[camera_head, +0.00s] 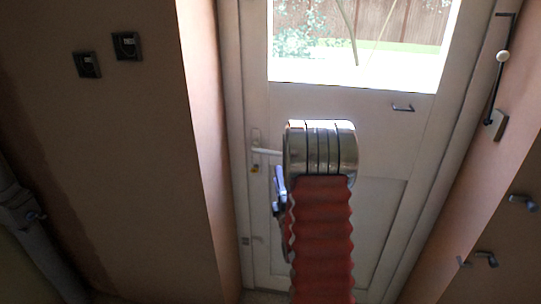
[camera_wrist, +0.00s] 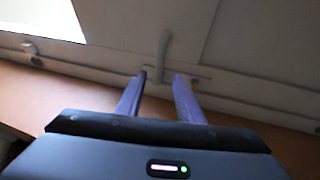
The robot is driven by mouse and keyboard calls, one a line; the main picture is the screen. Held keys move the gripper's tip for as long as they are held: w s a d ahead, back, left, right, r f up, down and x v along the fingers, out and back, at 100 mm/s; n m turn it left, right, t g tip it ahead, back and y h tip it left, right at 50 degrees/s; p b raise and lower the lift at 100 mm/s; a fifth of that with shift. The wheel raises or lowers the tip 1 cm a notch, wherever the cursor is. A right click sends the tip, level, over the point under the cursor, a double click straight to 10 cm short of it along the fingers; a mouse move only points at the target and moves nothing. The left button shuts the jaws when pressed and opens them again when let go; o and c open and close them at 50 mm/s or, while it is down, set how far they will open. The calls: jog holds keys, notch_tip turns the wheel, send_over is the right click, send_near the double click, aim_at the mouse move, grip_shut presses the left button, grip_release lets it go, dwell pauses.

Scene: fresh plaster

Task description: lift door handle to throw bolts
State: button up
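The white door (camera_head: 370,115) stands shut in its frame in the head view. Its pale lever handle (camera_head: 266,151) sticks out level to the right from a narrow plate at the door's left edge; my arm may hide its tip. In the wrist view the handle (camera_wrist: 164,52) looks upright, with its lower part seen between my fingertips. My gripper (camera_head: 279,180) is just below and right of the handle in the head view. In the wrist view my gripper (camera_wrist: 160,75) has its two purple fingers apart, with nothing held. I cannot tell whether they touch the handle.
A bright window (camera_head: 363,45) fills the door's upper part. A small dark pull (camera_head: 403,107) sits below it. Two switches (camera_head: 127,46) are on the left wall. A dark rod with a white knob (camera_head: 502,57) and hooks (camera_head: 487,258) are at the right. The door recess walls stand close on both sides.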

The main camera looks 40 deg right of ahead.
aim_at(272, 154)
jog(key=x, duration=1.2)
jog(key=shift+w+d+r, duration=0.1)
jog(key=shift+w+d, duration=0.1)
jog(key=shift+w, duration=0.1)
jog(key=shift+c, duration=0.4)
grip_shut()
